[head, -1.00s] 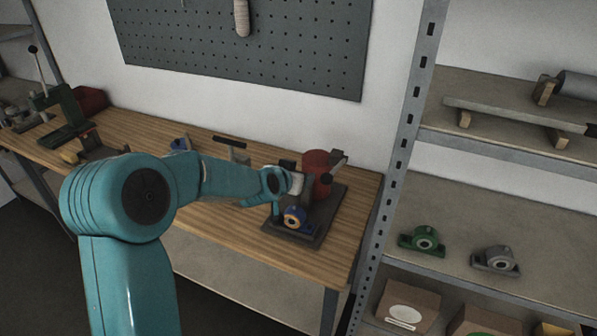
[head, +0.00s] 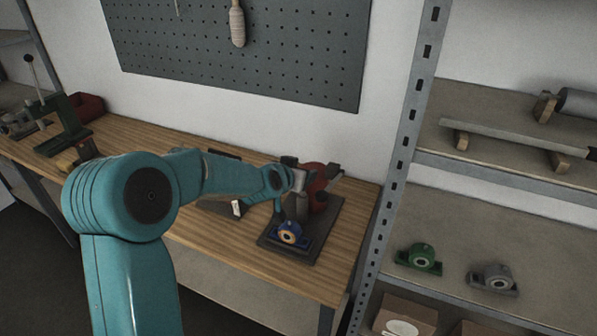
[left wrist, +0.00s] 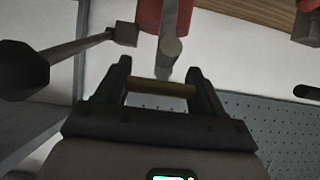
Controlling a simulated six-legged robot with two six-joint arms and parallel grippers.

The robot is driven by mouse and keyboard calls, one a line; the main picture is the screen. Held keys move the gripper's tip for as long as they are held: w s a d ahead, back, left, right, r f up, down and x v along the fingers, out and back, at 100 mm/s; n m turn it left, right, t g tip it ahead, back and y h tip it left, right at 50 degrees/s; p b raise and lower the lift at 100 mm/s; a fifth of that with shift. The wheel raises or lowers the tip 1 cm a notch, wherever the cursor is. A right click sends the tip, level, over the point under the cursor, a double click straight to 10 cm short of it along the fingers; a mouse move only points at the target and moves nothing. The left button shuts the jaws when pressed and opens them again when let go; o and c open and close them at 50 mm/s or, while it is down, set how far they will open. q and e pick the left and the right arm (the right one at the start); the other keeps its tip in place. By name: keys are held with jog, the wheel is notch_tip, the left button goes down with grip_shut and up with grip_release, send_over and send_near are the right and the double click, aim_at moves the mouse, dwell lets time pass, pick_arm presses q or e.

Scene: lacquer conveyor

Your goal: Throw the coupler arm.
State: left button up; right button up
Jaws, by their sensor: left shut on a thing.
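My left gripper (head: 297,182) is at the press-like fixture on the right end of the wooden bench. A red rounded body (head: 320,178) stands beside the fingertips, with grey metal parts around it. A blue bearing block (head: 288,234) sits on the fixture's dark base plate (head: 330,215), below the gripper. In the left wrist view the left gripper (left wrist: 162,82) is shut on a brass-coloured bar (left wrist: 160,87) spanning between its fingers. A grey rod (left wrist: 170,48) and the red body (left wrist: 150,14) lie just beyond. I cannot tell which part is the coupler arm. My right gripper is not in view.
A dark lever with a black knob (left wrist: 20,70) shows in the left wrist view. A green press (head: 68,125) stands at the bench's left. Shelves at the right hold a green bearing block (head: 420,258) and a grey one (head: 492,279). The bench front (head: 225,240) is clear.

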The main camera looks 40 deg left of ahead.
pick_arm(q)
jog(key=shift+s+d+f, duration=0.1)
jog(key=shift+d+f, duration=0.05)
jog(key=shift+f, duration=0.3)
dwell(0.5)
jog(key=o, duration=1.2)
jog(key=shift+o, duration=1.2)
jog(key=shift+w, duration=0.2)
jog(key=shift+s+r, duration=0.35)
jog(key=p+v, duration=0.1)
jog(key=v, duration=1.4)
jog(key=shift+s, duration=0.25)
